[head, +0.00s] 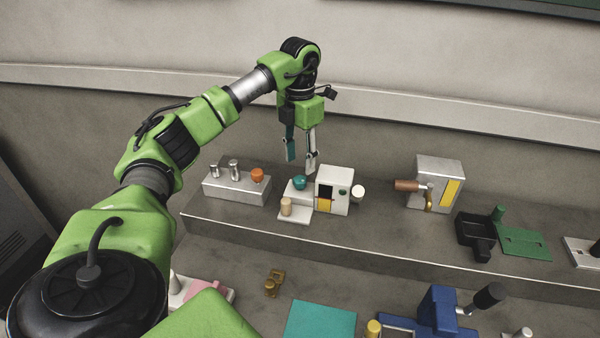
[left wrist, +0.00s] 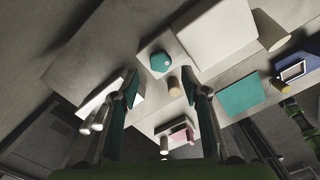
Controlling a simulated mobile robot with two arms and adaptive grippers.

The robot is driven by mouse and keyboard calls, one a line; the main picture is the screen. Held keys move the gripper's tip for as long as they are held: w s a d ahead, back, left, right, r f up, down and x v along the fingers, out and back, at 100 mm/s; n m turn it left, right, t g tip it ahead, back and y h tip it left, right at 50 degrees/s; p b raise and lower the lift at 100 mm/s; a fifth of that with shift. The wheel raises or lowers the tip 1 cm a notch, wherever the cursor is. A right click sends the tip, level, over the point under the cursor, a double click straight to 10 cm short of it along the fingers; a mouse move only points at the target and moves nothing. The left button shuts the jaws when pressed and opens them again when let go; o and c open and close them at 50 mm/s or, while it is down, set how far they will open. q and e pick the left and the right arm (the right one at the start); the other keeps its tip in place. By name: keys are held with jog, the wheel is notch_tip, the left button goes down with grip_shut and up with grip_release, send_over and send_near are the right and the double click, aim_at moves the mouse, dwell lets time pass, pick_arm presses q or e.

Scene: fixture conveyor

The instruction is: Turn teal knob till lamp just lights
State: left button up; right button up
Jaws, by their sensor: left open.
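The teal knob (head: 300,183) sits on a low white block beside a white box (head: 334,190). In the left wrist view the knob (left wrist: 160,62) is a faceted teal cap with a paler spot on top. A small dark green round spot (head: 342,191) on the box front may be the lamp; I cannot tell whether it is lit. My left gripper (head: 301,160) points down above the knob, with its fingers apart and nothing between them. In the left wrist view the gripper (left wrist: 160,84) frames the area just below the knob. My right gripper is not in view.
A tan peg (head: 286,206) stands in front of the knob. A grey block with an orange knob (head: 257,175) stands to the left, and a grey box with a brown handle (head: 406,185) to the right. A teal plate (head: 320,319) lies lower down.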

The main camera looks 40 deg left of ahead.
aim_at(300, 179)
pick_arm(q)
notch_tip(300, 179, up, 5)
jog(key=shift+f, duration=0.1)
dwell(0.7)
